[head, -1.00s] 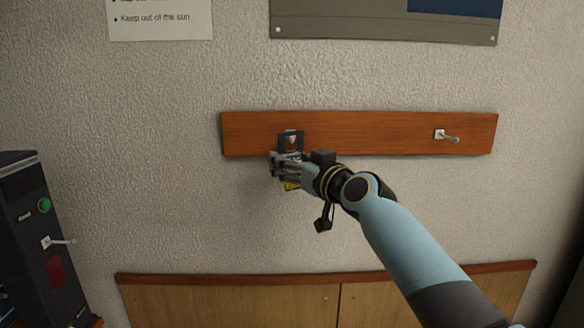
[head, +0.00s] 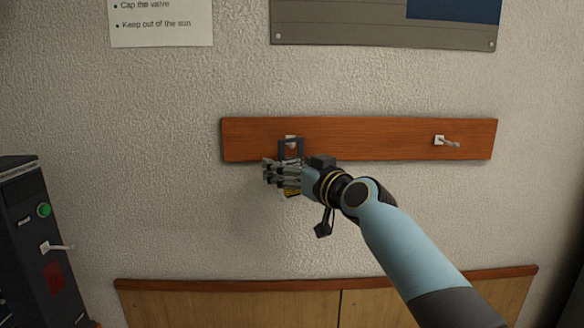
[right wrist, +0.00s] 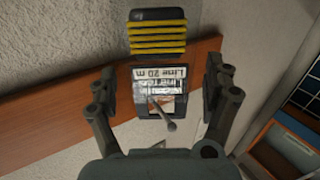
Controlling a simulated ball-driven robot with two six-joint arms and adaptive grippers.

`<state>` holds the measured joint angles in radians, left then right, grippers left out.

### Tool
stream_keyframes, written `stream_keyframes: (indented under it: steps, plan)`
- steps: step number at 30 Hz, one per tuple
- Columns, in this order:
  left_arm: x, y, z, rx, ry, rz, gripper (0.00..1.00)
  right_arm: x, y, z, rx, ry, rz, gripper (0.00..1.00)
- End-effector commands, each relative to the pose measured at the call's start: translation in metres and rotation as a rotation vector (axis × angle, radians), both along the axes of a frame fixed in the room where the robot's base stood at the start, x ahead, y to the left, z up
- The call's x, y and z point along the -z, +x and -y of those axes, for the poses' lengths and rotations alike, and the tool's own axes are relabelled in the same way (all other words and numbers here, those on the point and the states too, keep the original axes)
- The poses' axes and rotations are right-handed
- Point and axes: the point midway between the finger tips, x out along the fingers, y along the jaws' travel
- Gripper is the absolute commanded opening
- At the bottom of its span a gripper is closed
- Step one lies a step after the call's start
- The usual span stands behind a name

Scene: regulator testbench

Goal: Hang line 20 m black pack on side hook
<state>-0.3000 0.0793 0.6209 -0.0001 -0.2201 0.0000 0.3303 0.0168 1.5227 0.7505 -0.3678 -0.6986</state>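The black pack (right wrist: 139,75) shows close in the right wrist view, with a label reading "Line 20 m" upside down and a yellow-striped part (right wrist: 158,38). Its open dark frame (head: 299,148) surrounds the left hook of the wooden board; the peg (right wrist: 162,115) comes out through the opening. My right gripper (head: 270,171) is at the pack. Its two fingers (right wrist: 160,98) stand on either side of the pack, with gaps visible. A side hook (head: 60,247) sticks out from the dark cabinet at the left and is empty. My left gripper is out of view.
The wooden board (head: 370,138) has an empty right hook (head: 447,141). The dark cabinet (head: 30,220) with a green button stands at the left. Wood panelling (head: 230,305) runs along the bottom. The wall between cabinet and gripper is clear.

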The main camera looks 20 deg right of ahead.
Motion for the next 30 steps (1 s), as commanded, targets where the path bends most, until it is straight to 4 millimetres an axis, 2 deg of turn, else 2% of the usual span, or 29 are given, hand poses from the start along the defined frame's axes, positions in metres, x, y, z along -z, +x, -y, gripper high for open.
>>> stream_keyframes:
  steps: [7,10,22,27,30]
  plan:
    - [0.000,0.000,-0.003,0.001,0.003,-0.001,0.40,0.001,-0.002,0.000,0.000,0.000,-0.001,0.84]
    - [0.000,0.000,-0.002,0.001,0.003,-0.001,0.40,0.002,-0.010,0.003,0.000,0.000,-0.002,0.84]
    - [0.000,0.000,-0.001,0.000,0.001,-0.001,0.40,0.001,-0.091,0.022,-0.001,-0.003,-0.002,0.84]
    - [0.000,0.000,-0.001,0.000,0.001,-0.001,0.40,0.001,-0.111,0.028,0.000,-0.002,-0.001,0.84]
    - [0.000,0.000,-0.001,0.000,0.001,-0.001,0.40,0.000,-0.116,0.029,0.000,0.000,0.000,0.84]
